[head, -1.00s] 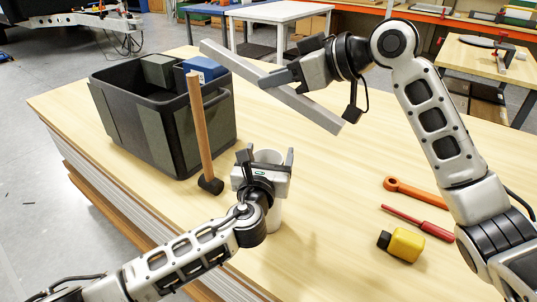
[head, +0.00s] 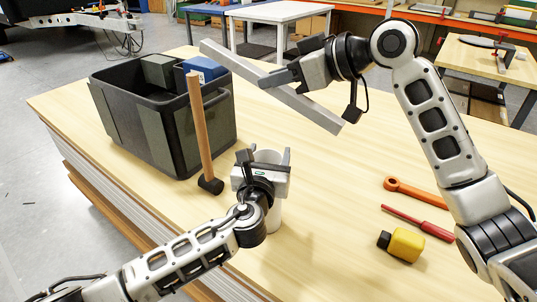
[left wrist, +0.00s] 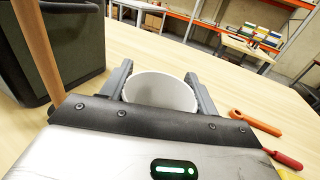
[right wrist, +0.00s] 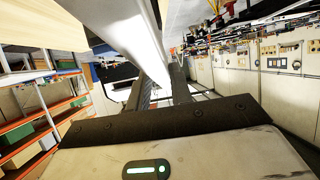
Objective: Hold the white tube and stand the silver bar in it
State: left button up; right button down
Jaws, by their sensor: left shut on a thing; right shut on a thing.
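The white tube (head: 273,212) stands upright on the wooden bench in the head view. My left gripper (head: 263,160) is shut on it near its top. In the left wrist view the tube's open round mouth (left wrist: 160,90) shows between the two fingers (left wrist: 160,88). The silver bar (head: 317,110) is held in the air above the bench, tilted down from upper left to lower right. My right gripper (head: 280,78) is shut on the bar around its middle. The bar also crosses the right wrist view (right wrist: 125,30). The bar is apart from the tube, above and behind it.
A black crate (head: 190,125) stands at the left with a blue item (head: 203,69) in it. A wood-handled hammer (head: 201,130) stands on its head between crate and tube. An orange wrench (head: 415,192), red screwdriver (head: 418,221) and yellow-black object (head: 403,243) lie at the right.

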notch_tip(320, 180, down, 13)
dwell(1.7)
jog(key=shift+r, duration=0.1)
